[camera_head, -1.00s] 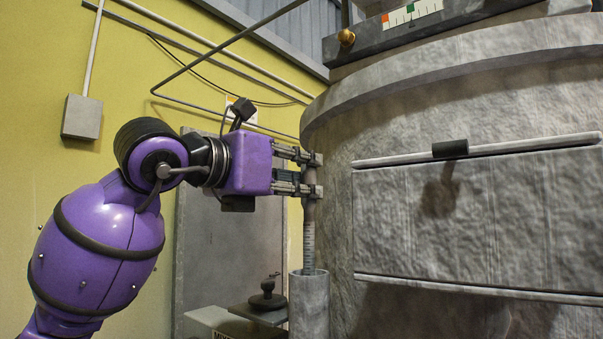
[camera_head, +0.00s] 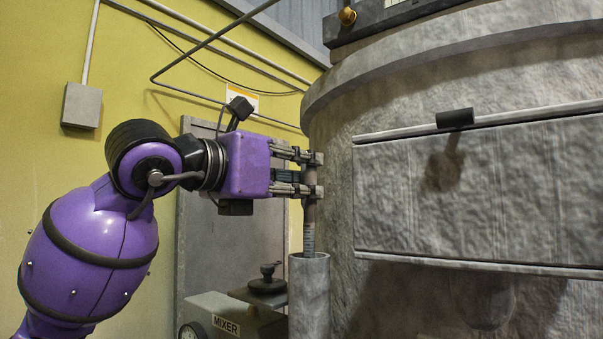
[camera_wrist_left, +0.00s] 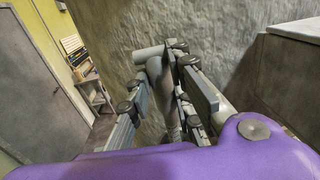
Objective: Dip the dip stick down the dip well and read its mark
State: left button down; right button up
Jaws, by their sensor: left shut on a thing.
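The dip stick (camera_head: 309,215) is a thin upright rod with a brownish upper part and a pale graduated scale below. My left gripper (camera_head: 315,175) is shut on its upper part. In the left wrist view the dip stick (camera_wrist_left: 160,80) stands between the fingers, with a grey crosspiece at its top. The dip well (camera_head: 309,300) is an upright grey tube directly below the gripper. The stick passes into its open mouth, so its lower end is hidden. Some scale shows above the rim, but I cannot read a mark. My right gripper is not in view.
A large grey rough-walled vessel (camera_head: 400,290) stands right behind the well, with a panel (camera_head: 480,200) on its side. A box labelled MIXER (camera_head: 225,325) and a black knob (camera_head: 267,280) are at the lower left. A yellow wall (camera_head: 50,150) carries pipes.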

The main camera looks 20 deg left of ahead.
aim_at(305, 211)
pick_arm(q)
jog(key=shift+f+b, duration=1.25)
jog(key=shift+f, duration=1.7)
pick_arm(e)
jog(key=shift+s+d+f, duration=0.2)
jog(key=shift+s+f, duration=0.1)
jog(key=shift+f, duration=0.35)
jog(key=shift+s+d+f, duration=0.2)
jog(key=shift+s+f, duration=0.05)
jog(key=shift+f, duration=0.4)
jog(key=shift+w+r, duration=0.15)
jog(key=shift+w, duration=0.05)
pick_arm(q)
jog(key=shift+r, duration=0.15)
